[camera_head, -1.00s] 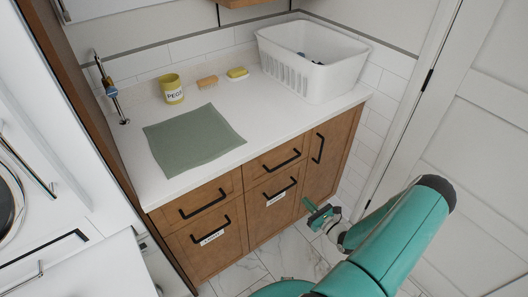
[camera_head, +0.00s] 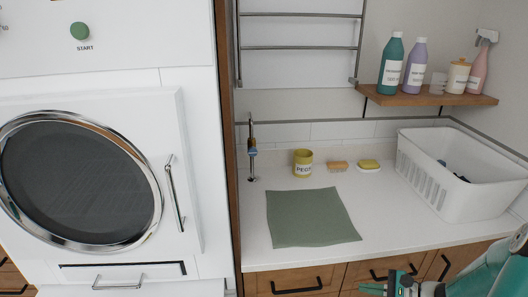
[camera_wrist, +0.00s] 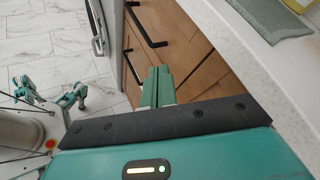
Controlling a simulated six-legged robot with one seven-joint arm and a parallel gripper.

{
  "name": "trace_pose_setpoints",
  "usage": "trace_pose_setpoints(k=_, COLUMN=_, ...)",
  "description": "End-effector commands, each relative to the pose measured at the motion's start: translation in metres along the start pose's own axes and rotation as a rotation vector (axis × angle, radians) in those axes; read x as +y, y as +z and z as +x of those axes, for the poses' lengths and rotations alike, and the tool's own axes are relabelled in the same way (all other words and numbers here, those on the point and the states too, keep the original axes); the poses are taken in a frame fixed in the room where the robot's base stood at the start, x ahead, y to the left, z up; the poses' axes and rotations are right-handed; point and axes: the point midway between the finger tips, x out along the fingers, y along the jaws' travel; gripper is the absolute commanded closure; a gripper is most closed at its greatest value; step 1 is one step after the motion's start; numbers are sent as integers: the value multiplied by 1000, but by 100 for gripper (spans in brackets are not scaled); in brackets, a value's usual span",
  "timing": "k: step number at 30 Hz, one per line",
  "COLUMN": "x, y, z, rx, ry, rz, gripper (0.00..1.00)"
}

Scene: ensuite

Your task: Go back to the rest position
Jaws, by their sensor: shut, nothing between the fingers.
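My gripper (camera_head: 392,286) is at the bottom right of the head view, in front of the wooden cabinet drawers and below the counter edge. In the wrist view my gripper (camera_wrist: 158,82) shows its two green fingers together, with nothing between them. The fingers point along the cabinet front (camera_wrist: 185,50) and its black handles. My teal arm enters from the lower right corner of the head view.
A shelf (camera_head: 425,97) holds bottles. A washer (camera_head: 85,180) stands left. Marble floor (camera_wrist: 45,50) is open.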

Motion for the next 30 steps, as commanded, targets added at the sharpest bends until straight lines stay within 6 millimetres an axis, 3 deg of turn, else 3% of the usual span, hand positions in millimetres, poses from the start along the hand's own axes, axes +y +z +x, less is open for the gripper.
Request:
trace_pose_setpoints(k=3, x=-3, y=44, z=9, rx=37, ry=152, rz=-145, gripper=100)
trace_pose_setpoints(k=14, x=10, y=154, z=15, rx=168, ry=533, rz=-576, gripper=100)
trace_pose_setpoints(k=30, x=40, y=285, z=-17, rx=420, ry=858, rz=-1279, gripper=100)
